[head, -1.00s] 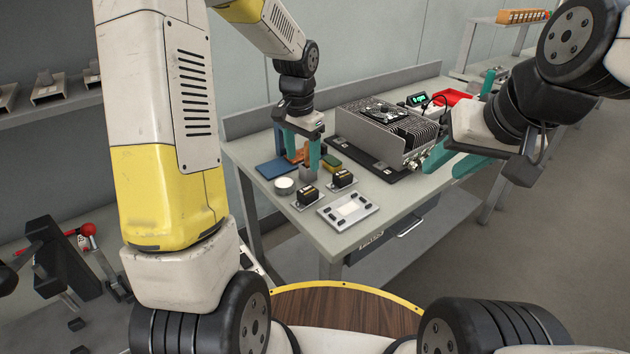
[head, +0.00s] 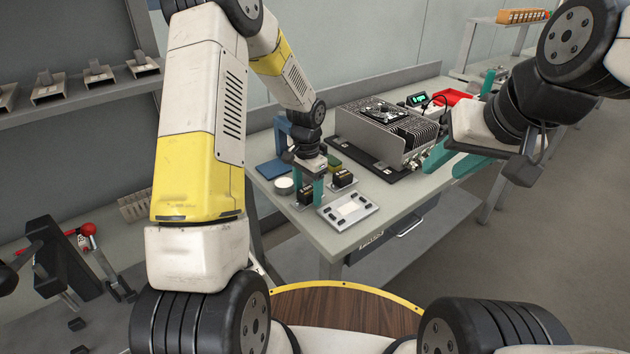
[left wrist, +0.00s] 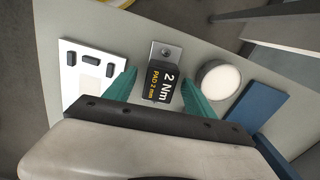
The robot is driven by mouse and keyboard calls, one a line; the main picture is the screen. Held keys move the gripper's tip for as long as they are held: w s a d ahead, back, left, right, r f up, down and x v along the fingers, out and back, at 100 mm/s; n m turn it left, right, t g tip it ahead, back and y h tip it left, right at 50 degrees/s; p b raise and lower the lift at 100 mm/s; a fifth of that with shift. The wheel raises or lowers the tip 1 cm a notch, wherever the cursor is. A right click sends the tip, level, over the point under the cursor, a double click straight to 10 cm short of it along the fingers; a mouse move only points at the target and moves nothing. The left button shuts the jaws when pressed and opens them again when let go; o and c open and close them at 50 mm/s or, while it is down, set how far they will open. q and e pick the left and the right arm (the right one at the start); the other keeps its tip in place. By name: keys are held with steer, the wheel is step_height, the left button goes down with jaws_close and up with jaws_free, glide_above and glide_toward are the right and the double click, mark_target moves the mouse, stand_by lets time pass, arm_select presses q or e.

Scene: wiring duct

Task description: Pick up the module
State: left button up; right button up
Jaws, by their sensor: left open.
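Two black modules with yellow-and-white labels, each on a small metal base plate, stand on the workbench. In the head view the nearer module (head: 305,196) is partly hidden by my left gripper (head: 308,188); the other module (head: 343,178) is just to its right. In the left wrist view the nearer module (left wrist: 162,84) reads "2 Nm PAD 2 mm", and its plate has a screw hole. My left gripper (left wrist: 158,86) is open, its teal fingers on either side of this module; contact cannot be told. My right gripper (head: 452,161) is open and empty, right of the bench items.
A light plate with black pads (head: 348,208) lies close in front. A round white disc (head: 284,185) and a blue plate (head: 272,168) lie to the left. A large finned metal unit (head: 395,138) stands behind on the right. The bench's front right is clear.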

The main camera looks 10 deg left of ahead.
mark_target(308, 190)
arm_select(q)
jaws_close()
steer(key=shift+r, duration=0.1)
stand_by(0.4)
steer(key=shift+r, duration=0.6)
step_height(308, 190, up, 2)
steer(key=shift+r, duration=0.2)
steer(key=s+d+r, duration=0.1)
steer(key=s+d, duration=0.2)
steer(key=s, duration=1.2)
steer(key=w+d+r+m, duration=0.1)
steer(key=w+d+r, duration=0.3)
steer(key=w+d, duration=0.5)
steer(key=w, duration=0.3)
steer(key=shift+r, duration=0.2)
